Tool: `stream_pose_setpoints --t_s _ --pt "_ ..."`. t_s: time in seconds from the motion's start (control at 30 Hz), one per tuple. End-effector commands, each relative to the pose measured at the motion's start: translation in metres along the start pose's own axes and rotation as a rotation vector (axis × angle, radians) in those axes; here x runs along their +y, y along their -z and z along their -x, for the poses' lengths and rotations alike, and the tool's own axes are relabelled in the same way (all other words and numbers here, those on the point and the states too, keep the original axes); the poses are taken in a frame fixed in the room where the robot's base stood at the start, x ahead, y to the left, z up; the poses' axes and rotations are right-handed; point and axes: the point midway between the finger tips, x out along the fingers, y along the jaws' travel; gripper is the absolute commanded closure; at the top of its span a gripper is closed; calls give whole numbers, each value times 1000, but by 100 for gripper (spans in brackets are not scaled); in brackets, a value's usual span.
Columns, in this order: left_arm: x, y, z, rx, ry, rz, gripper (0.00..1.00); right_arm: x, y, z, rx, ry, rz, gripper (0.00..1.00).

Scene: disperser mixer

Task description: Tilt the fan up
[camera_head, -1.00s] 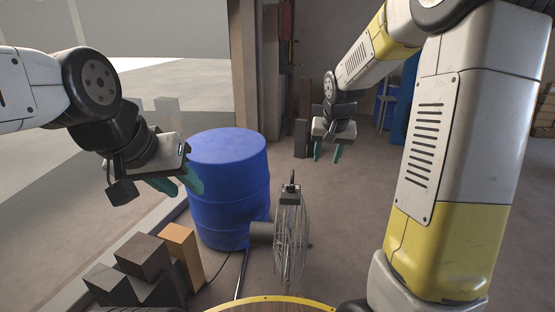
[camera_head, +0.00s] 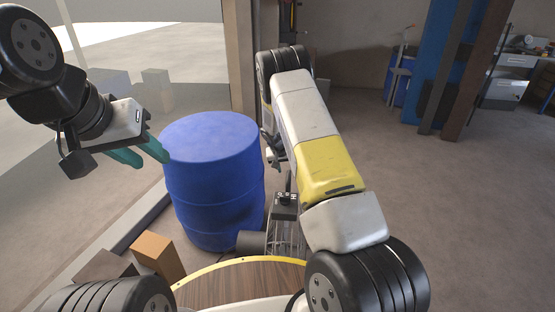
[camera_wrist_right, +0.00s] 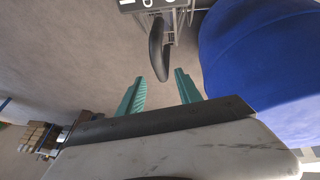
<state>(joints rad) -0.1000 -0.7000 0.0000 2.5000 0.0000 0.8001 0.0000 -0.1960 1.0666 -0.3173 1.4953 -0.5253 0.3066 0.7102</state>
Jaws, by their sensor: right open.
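The fan (camera_head: 284,238) stands on the floor beside the blue barrel, its wire cage partly hidden by my right arm. Its top box (camera_head: 285,205) and dark upright handle show in the head view. In the right wrist view the dark looped handle (camera_wrist_right: 158,50) lies just beyond my right gripper (camera_wrist_right: 160,88), whose green fingers are apart with nothing between them. My left gripper (camera_head: 152,160) is open and empty, left of the barrel and away from the fan.
The blue barrel (camera_head: 213,185) stands close to the fan and to my right gripper's side. A round wooden top with a yellow rim (camera_head: 240,285) is at the front. Brown and orange blocks (camera_head: 158,254) stand at front left. The floor at right is clear.

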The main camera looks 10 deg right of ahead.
Motion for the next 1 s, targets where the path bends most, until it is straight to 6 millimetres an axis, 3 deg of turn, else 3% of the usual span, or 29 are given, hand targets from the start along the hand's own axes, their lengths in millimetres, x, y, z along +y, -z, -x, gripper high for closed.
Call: stream_pose_setpoints --t_s 0.4,0.8,1.0 --pt "0 0 0 0 0 0 64 1 -1 -62 -2 -1 -2 59" --pt "0 0 0 0 0 0 64 0 0 -71 -1 0 -1 59" --pt "0 0 0 0 0 0 64 1 0 -71 -1 0 -1 96"
